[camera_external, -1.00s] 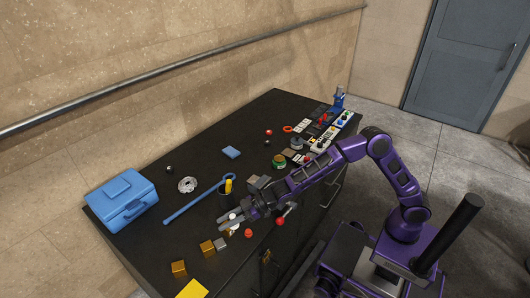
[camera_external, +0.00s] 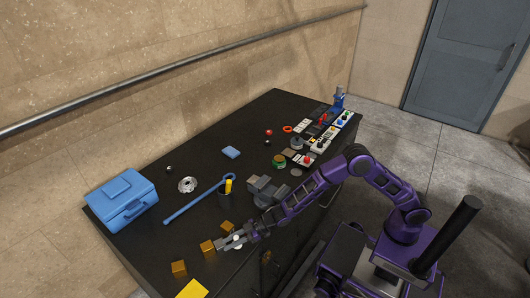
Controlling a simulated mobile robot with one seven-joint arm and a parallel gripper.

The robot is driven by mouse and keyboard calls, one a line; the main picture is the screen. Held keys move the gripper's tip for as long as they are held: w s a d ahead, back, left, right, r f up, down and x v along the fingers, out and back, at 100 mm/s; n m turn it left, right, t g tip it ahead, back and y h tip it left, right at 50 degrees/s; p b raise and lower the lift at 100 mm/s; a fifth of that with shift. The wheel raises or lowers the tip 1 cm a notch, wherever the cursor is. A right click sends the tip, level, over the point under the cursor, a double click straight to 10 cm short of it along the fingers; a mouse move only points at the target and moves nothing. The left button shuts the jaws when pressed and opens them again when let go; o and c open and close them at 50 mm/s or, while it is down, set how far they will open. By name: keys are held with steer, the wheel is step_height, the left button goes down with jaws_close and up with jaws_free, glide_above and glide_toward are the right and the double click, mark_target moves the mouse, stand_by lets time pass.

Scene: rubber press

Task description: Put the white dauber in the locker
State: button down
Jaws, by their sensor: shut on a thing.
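My gripper (camera_external: 231,242) is low over the front left of the black bench. It is shut on the small white dauber (camera_external: 237,243), of which only a part shows between the fingers. I cannot tell whether the dauber touches the bench top or is lifted clear. Nothing in view is plainly a locker. The black bench (camera_external: 205,150) has a front side with a small brass-coloured fitting (camera_external: 266,257), which may be a cupboard door, but I cannot tell.
Brass-coloured blocks (camera_external: 179,268) lie around the gripper, close to the fingers. A yellow sheet (camera_external: 193,289) lies at the near corner.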

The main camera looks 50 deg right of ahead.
steer(key=shift+f, duration=0.5)
